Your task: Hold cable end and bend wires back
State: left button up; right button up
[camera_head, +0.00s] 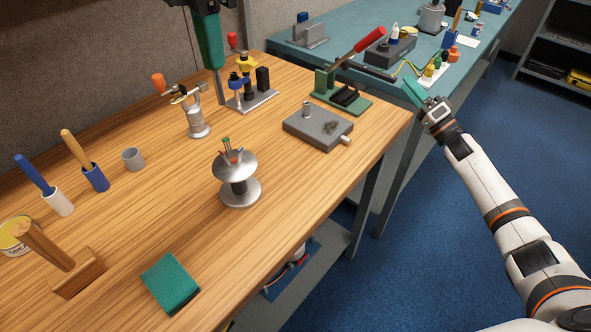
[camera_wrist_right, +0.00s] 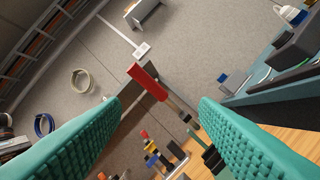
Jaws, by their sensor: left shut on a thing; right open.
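A silver spool-shaped stand (camera_head: 240,190) with a wide round top stands on the wooden bench. A few short wires (camera_head: 230,153) in red, green and blue stick up from its top and look like the cable end. My right gripper (camera_head: 412,92) is open and empty, above the gap between the bench and the blue-green table, well to the right of the stand. Its teal fingers also show in the right wrist view (camera_wrist_right: 160,135), with nothing between them. The stand cannot be made out in the wrist view.
A green lever tool with a red handle (camera_head: 369,39) stands at the bench's back right corner, near my right gripper. A grey block (camera_head: 317,130) lies in front of it. A green sponge-like block (camera_head: 170,282) lies near the front edge. Bench around the stand is clear.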

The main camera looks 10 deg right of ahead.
jog(key=a+n+g+y, duration=0.5)
jog(key=a+n, duration=0.2)
jog(key=a, duration=0.4)
jog(key=n+g+y, duration=0.4)
jog(key=n+g, duration=0.9)
jog(key=n, duration=0.2)
send_near(237, 176)
jog(key=w+f, duration=0.1)
jog(key=w+d+f, duration=0.1)
jog(key=w+f, duration=0.1)
jog(key=shift+d, duration=0.3)
jog(key=shift+a+f, duration=0.1)
jog(key=shift+a, duration=0.2)
jog(key=a, duration=0.3)
jog(key=w+a, duration=0.1)
jog(key=a, duration=0.3)
jog(key=w+a, duration=0.1)
jog(key=a, duration=0.3)
grip_shut()
